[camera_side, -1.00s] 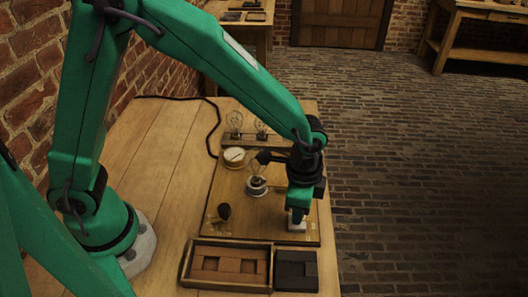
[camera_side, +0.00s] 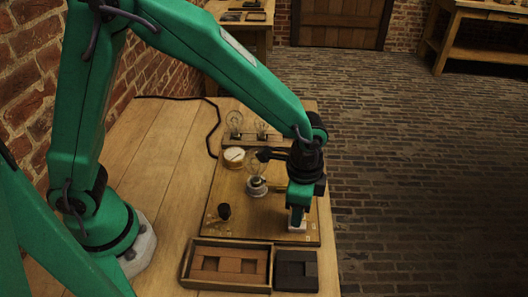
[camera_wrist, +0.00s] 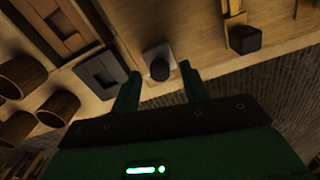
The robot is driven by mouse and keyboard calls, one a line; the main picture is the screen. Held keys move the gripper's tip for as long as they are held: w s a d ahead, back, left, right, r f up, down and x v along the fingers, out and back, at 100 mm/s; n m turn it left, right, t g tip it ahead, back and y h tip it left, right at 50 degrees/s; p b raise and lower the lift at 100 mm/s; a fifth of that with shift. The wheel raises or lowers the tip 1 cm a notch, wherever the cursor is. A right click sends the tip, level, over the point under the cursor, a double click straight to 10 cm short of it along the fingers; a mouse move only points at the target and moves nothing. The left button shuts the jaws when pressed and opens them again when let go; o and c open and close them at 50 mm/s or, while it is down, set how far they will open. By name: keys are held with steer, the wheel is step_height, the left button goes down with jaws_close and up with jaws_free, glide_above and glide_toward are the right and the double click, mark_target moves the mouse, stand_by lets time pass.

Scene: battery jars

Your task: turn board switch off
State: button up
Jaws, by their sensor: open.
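A small white block with a round black knob (camera_wrist: 159,69) sits on the wooden board, seen in the wrist view; it looks like a board switch. In the side view its white base (camera_side: 297,226) shows under my gripper (camera_side: 298,212), with the knob hidden. My gripper (camera_wrist: 159,72) is open in the wrist view, one finger on each side of the knob, with a gap on both sides. I cannot tell whether the fingertips are level with it. The wooden board (camera_side: 265,228) lies on the bench.
A wooden tray (camera_side: 186,270) and a dark box (camera_side: 297,271) lie in front. A black cube (camera_wrist: 245,39) is to the right in the wrist view.

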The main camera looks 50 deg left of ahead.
step_height(320, 180, up, 7)
steer(key=shift+r, duration=0.1)
stand_by(0.4)
steer(key=shift+a+r, duration=0.15)
steer(key=shift+a, duration=0.05)
steer(key=s+a+r+n+t, duration=0.2)
steer(key=s+a+r+n, duration=0.1)
steer(key=a, duration=0.4)
steer(key=s+a+r+n+t, duration=0.1)
steer(key=s+a+r+n, duration=0.3)
steer(key=a, duration=0.3)
steer(key=s+a+r+n+t, duration=0.2)
steer(key=s+a+r+n, duration=0.2)
steer(key=a, duration=0.4)
steer(key=shift+s+t, duration=0.3)
steer(key=shift+s, duration=0.15)
